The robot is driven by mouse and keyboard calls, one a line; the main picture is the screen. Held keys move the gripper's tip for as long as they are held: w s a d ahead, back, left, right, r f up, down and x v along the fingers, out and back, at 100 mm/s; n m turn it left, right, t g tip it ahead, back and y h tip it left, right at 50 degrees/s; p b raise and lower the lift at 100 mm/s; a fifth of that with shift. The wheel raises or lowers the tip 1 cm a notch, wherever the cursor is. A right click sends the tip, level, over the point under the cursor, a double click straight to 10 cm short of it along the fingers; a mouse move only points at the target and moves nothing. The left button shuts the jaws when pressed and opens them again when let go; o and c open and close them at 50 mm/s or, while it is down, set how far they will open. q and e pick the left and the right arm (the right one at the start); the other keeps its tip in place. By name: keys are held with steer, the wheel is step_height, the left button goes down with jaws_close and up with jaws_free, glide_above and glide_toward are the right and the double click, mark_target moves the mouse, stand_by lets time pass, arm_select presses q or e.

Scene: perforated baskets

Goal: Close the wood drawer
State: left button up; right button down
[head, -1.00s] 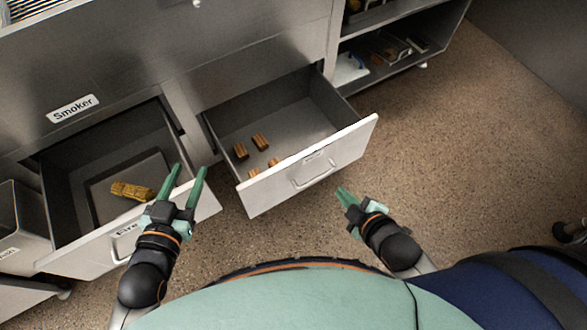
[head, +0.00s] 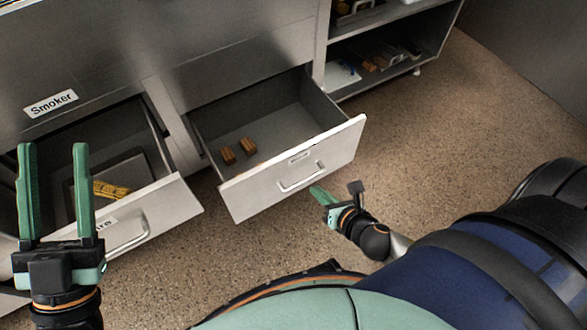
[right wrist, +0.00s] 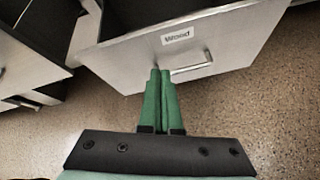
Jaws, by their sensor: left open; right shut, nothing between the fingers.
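The wood drawer (head: 240,192) is pulled open in the head view, with a grey front and a bar handle (head: 302,178). Small wooden blocks (head: 238,151) lie inside it. In the right wrist view its front (right wrist: 130,68) bears a label (right wrist: 177,37) reading "Wood". My right gripper (head: 318,192) is shut and empty, low in front of the drawer and just right of the handle in the head view. In the right wrist view its fingertips (right wrist: 161,72) appear beside the handle's left end; contact cannot be told. My left gripper (head: 53,150) is open and empty at the far left.
A second open drawer (head: 165,208) stands to the left, holding a yellowish bundle (head: 110,189) and partly hidden by my left gripper. A "Smoker" label (head: 50,103) is above it. An open shelf (head: 385,77) is at upper right. The floor (head: 450,140) to the right is clear.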

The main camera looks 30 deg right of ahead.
steer(key=f+n, duration=0.1)
steer(key=n, duration=0.3)
steer(key=b, duration=0.4)
glide_toward(289, 161)
step_height(289, 161, down, 3)
steer(key=w, duration=0.2)
steer(key=w+b, duration=0.1)
steer(key=shift+w+a+f, duration=0.15)
steer(key=shift+w+f, duration=0.05)
steer(key=shift+w, duration=0.15)
steer(key=shift+w+a, duration=0.1)
steer(key=shift+w, duration=0.7)
arm_select(q)
steer(key=s+f+m+h, duration=0.1)
steer(key=s+f+h, duration=0.1)
steer(key=h, duration=0.1)
steer(key=shift+s+d+f+m, duration=0.1)
steer(key=shift+s+d+m, duration=0.2)
steer(key=shift+d+m, duration=0.1)
arm_select(e)
steer(key=shift+w, duration=0.1)
